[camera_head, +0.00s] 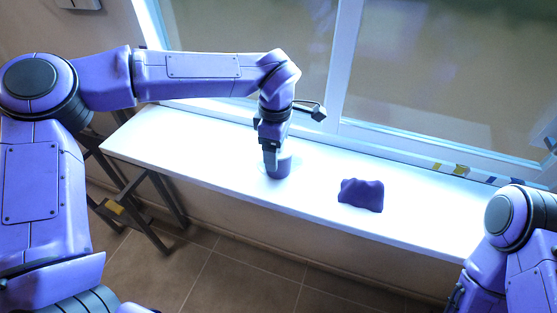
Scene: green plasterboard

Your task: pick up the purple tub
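The purple tub (283,169) is a small, dark, round container standing on the white windowsill-like shelf, near its middle. My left gripper (271,160) points straight down at the tub, with its fingers overlapping the tub's upper left part in the head view. The fingers hide part of the tub and its rim. I cannot tell whether they are closed on it or only around or in front of it. My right arm shows at the lower right corner, and its fingertips are not visible.
A lumpy dark purple object (361,195) lies on the white shelf (220,160) to the right of the tub. A window with a pale frame (335,70) stands behind the shelf. The shelf is clear at its left end and right of the lump. Small coloured pieces (460,170) line the back edge.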

